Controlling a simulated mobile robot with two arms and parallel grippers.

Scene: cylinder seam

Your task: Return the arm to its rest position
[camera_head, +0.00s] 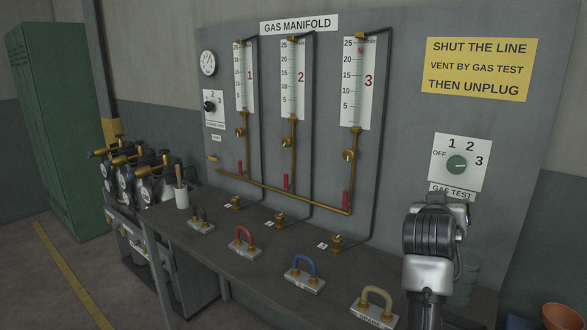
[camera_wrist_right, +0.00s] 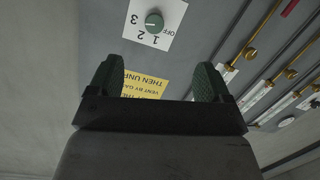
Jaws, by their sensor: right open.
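My right arm (camera_head: 430,265) rises at the right of the head view, in front of the panel and below the gas test dial (camera_head: 457,164). Its fingertips are hidden there behind the wrist. In the right wrist view my right gripper (camera_wrist_right: 158,82) is open, with its two green-padded fingers wide apart and nothing between them. The gas test dial also shows there (camera_wrist_right: 154,20), upside down and beyond the fingers, apart from them. I cannot tell which mark the dial points to. My left gripper is not in view.
The gas manifold panel (camera_head: 400,60) stands behind a narrow bench (camera_head: 225,250). Several handled blocks, including a red one (camera_head: 243,241) and a blue one (camera_head: 304,273), stand along the bench. A yellow sign (camera_head: 478,68) hangs above the dial. An orange pot (camera_head: 562,318) sits at lower right.

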